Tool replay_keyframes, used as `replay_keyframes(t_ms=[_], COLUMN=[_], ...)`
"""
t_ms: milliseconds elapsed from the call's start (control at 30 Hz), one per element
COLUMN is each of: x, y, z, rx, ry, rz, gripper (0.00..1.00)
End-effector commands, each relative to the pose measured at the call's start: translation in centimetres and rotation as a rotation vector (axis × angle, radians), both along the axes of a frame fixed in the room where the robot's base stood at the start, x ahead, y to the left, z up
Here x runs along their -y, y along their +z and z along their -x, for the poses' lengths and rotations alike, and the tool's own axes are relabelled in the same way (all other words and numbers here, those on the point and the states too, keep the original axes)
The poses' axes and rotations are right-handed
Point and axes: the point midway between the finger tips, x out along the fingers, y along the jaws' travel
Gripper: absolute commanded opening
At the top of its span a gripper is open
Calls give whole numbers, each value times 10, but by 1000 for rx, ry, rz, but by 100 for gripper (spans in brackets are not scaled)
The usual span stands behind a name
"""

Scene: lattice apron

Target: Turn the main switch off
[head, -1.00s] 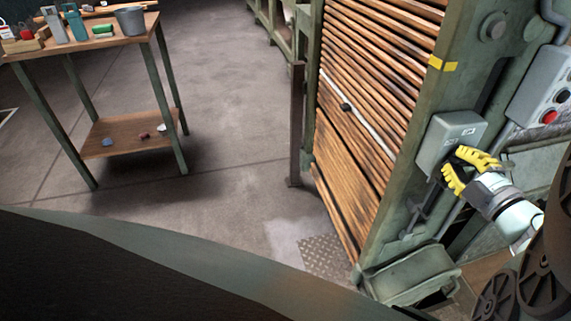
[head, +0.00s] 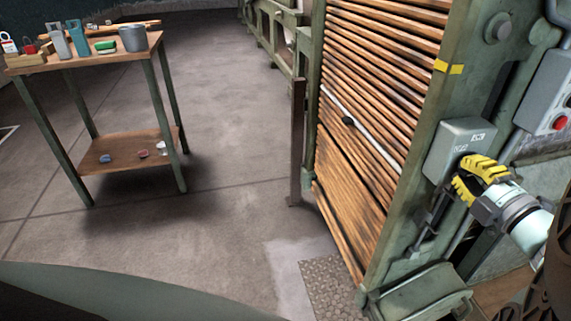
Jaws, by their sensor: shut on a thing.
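The main switch box (head: 452,146) is a grey box with small labels, mounted on the green frame post at the right of the head view. My gripper (head: 463,178), with yellow fingers, is at the box's lower right edge. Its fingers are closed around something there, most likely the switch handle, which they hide. I cannot make out the handle's position.
A grey control panel with a red button (head: 561,122) is right of the switch box. Wooden slats (head: 375,110) fill the green frame. The floor between is clear.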

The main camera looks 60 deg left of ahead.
Motion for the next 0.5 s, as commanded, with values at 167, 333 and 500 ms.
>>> replay_keyframes(t_ms=[167,333,500], x=[-1,-1,0], y=[-2,-1,-1], z=[1,0,0], rx=[1,0,-1], ry=[2,1,1], rz=[5,2,2], gripper=[18,36,42])
